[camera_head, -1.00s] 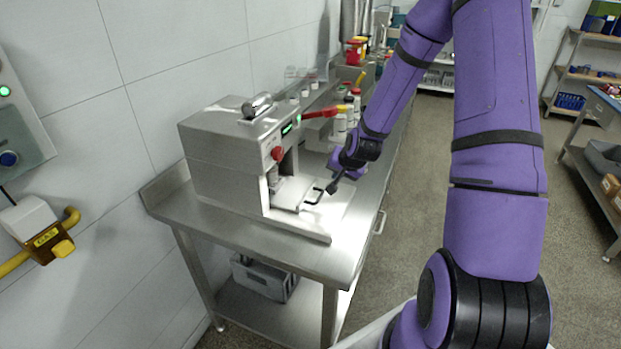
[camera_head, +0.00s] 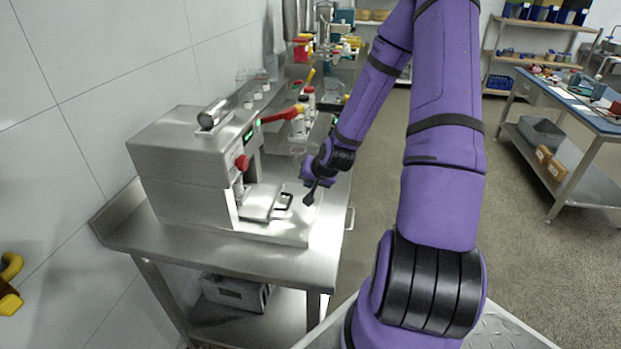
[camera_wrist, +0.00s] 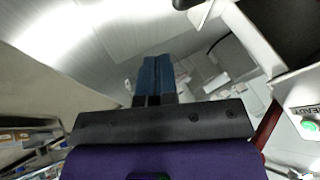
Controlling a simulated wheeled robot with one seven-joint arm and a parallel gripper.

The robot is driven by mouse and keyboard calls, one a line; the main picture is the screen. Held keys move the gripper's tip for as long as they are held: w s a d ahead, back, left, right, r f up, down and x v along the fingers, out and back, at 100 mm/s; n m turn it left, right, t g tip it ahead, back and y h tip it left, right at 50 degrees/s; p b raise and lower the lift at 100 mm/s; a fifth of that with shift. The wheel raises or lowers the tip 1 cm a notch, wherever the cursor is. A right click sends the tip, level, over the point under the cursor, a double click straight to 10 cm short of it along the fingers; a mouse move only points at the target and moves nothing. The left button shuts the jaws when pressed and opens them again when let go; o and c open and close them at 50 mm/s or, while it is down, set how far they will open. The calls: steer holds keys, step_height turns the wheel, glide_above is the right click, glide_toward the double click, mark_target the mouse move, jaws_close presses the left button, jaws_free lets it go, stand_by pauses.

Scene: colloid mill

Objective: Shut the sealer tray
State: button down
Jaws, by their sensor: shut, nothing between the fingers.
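The sealer (camera_head: 185,165) is a pale metal box on the steel bench, with a red knob and a long red lever. Its tray (camera_head: 258,205) sticks out at the front, on the machine's base plate, with a black loop handle (camera_head: 285,203) at its outer edge. My gripper (camera_head: 309,198) is just right of the handle, apart from it in the picture and pointing down. In the wrist view my blue-grey fingers (camera_wrist: 154,80) are together and empty. A dark curved piece at the top edge there may be the handle; I cannot tell.
The steel bench (camera_head: 185,243) runs along the wall. White bottles with red caps (camera_head: 299,122) stand behind the sealer. A green light (camera_wrist: 309,125) shows on the sealer in the wrist view. Open floor lies right.

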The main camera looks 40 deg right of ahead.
mark_target(262, 185)
steer(key=x, duration=0.5)
steer(key=shift+w+f, duration=0.15)
steer(key=shift+f, duration=0.05)
steer(key=shift+w+a, duration=0.8)
steer(key=shift+w, duration=0.15)
steer(key=shift+w+a, duration=0.45)
steer(key=shift+w, duration=0.2)
steer(key=shift+w+a, duration=0.1)
steer(key=w+a, duration=0.1)
steer(key=w, duration=0.1)
steer(key=w+a, duration=0.3)
steer(key=w, duration=0.1)
steer(key=shift+a, duration=0.35)
steer(key=shift+w+a, duration=0.15)
steer(key=shift+w, duration=0.05)
